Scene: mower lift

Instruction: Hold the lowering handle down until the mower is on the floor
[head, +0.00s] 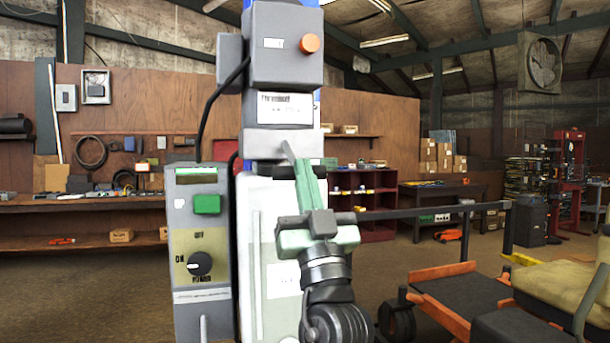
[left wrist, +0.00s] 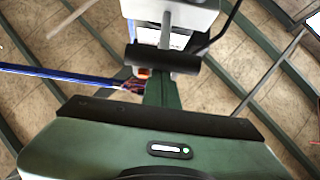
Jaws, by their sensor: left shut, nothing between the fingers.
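The lowering handle is a grey rod with a black crossbar grip on the lift post; the grip shows large in the left wrist view (left wrist: 148,58). In the head view the rod (head: 288,150) shows beside my left gripper (head: 306,166), whose green fingers are shut, empty and pointing up. The fingers partly cover the grip in the head view and overlap it in the wrist view. I cannot tell whether they touch it. The mower, with a tan seat (head: 562,287), is at the lower right, partly cut off; its height above the floor is unclear. My right gripper is out of view.
A grey control box (head: 200,235) with a green button and black knob stands left of the post. An orange button (head: 310,43) is above. A black bar (head: 430,212) runs right from the post. Orange-edged dark platforms (head: 455,290) lie at the lower right.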

